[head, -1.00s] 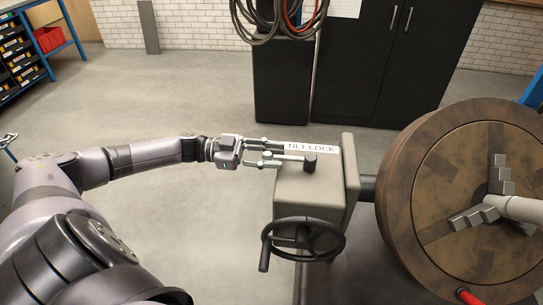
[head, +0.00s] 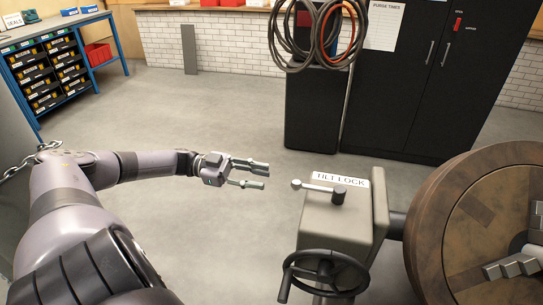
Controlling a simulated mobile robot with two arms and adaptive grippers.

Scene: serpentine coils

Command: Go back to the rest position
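My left gripper (head: 266,176) is open and empty, held over bare floor to the left of the tilt-lock box. Its two fingers point right, with a clear gap between them and the box. The grey tilt-lock box (head: 335,232) carries a "TILT LOCK" label and a lever (head: 316,187) lying across its top. The lever has a pale ball at its left end and a dark hub at its right. My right gripper is not in view.
A black handwheel (head: 323,273) is on the box's front. A large round brown drum (head: 470,215) stands at right. Black cabinets (head: 400,85) with hung hoses (head: 318,35) are behind. A blue workbench (head: 105,45) with bins is at back left. The middle floor is open.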

